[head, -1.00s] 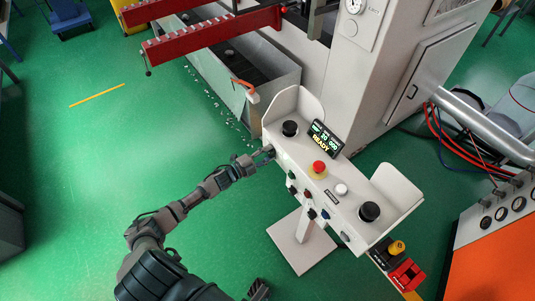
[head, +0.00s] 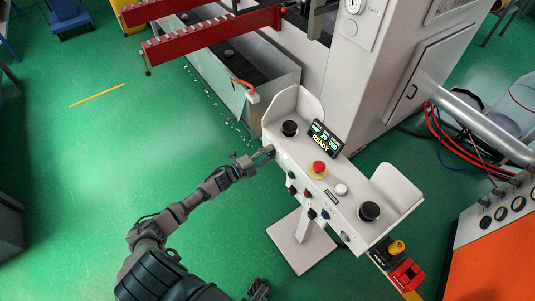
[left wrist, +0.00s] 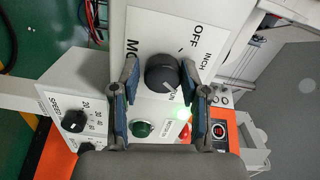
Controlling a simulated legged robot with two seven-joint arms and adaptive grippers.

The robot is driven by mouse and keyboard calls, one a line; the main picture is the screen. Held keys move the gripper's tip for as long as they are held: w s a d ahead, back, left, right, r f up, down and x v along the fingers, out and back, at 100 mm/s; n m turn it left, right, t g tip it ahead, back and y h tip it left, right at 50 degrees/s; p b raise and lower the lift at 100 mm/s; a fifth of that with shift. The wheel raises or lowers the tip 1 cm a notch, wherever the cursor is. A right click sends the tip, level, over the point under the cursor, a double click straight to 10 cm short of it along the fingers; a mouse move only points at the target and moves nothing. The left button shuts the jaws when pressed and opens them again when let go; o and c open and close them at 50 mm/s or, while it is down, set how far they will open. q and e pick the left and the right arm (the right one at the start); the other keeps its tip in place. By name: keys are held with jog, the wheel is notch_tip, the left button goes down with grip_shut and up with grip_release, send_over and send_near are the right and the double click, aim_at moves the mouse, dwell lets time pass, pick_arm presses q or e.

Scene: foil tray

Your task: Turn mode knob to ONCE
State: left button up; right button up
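The mode knob (left wrist: 162,73) is black and round, on a pale panel with the printed words OFF and INCH; other lettering is partly covered. Its white pointer mark faces the lower right in the left wrist view. My left gripper (left wrist: 160,66) is open, with one finger on each side of the knob and a small gap showing at each side. In the head view my left gripper (head: 267,152) is at the left end of the console's front face and hides the knob. My right gripper (head: 259,290) shows only partly at the bottom edge; its fingers are unclear.
The console (head: 330,190) carries a red emergency button (head: 318,167), black buttons and a display (head: 326,138) reading READY.

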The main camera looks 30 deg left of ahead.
pick_arm(q)
jog(key=shift+o, duration=0.9)
jog(key=shift+f, duration=0.15)
jog(key=v, duration=1.2)
jog(key=shift+d, duration=0.1)
